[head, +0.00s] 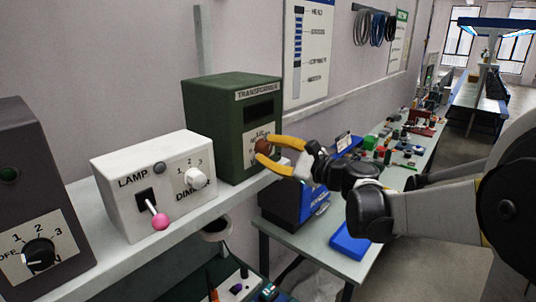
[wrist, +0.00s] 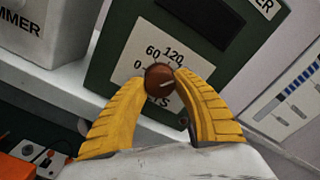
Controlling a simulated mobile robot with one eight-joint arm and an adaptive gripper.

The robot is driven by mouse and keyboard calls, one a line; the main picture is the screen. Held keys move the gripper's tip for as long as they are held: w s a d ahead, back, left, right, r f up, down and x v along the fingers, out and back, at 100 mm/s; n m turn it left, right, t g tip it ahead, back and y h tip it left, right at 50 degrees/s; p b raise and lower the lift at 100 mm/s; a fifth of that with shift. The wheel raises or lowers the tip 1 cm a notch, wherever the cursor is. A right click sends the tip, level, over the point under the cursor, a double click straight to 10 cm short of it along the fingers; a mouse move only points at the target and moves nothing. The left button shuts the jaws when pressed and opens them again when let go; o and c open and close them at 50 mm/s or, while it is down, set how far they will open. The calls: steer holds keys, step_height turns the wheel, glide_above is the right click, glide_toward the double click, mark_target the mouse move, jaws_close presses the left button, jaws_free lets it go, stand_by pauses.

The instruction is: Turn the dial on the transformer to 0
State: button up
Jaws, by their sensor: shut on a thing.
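The green transformer box (head: 216,118) stands on the shelf, with its label at the top and a dark window on its front. Its brown dial (head: 263,146) sits on a pale scale plate, and it also shows in the wrist view (wrist: 159,77). The plate reads 0, 60 and 120 around the dial. The pale pointer mark on the dial points toward the right in the wrist view. My gripper (head: 268,149) has its yellow fingers shut on the dial, one finger on each side, as the wrist view (wrist: 158,83) shows.
A white lamp box (head: 120,200) with a pink-tipped lever (head: 159,219) and a dimmer knob (head: 195,178) stands left of the transformer. A dark box (head: 20,180) with a black dial is at far left. A cluttered workbench (head: 345,268) lies below.

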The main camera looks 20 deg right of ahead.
steer(key=n+b, duration=0.1)
steer(key=n, duration=0.5)
steer(key=n+b, duration=0.1)
steer(key=n, duration=0.5)
steer(key=shift+r+n+b, duration=0.15)
steer(key=shift+n+b, duration=0.15)
steer(key=shift+n, duration=0.1)
steer(key=n, duration=0.6)
steer(key=shift+r+b, duration=0.1)
steer(key=shift+b, duration=0.25)
steer(key=n, duration=0.6)
steer(key=shift+r+n, duration=0.1)
steer(key=shift+n, duration=0.2)
steer(key=o, duration=1.2)
steer(key=shift+a+b, duration=0.1)
steer(key=shift+b, duration=0.2)
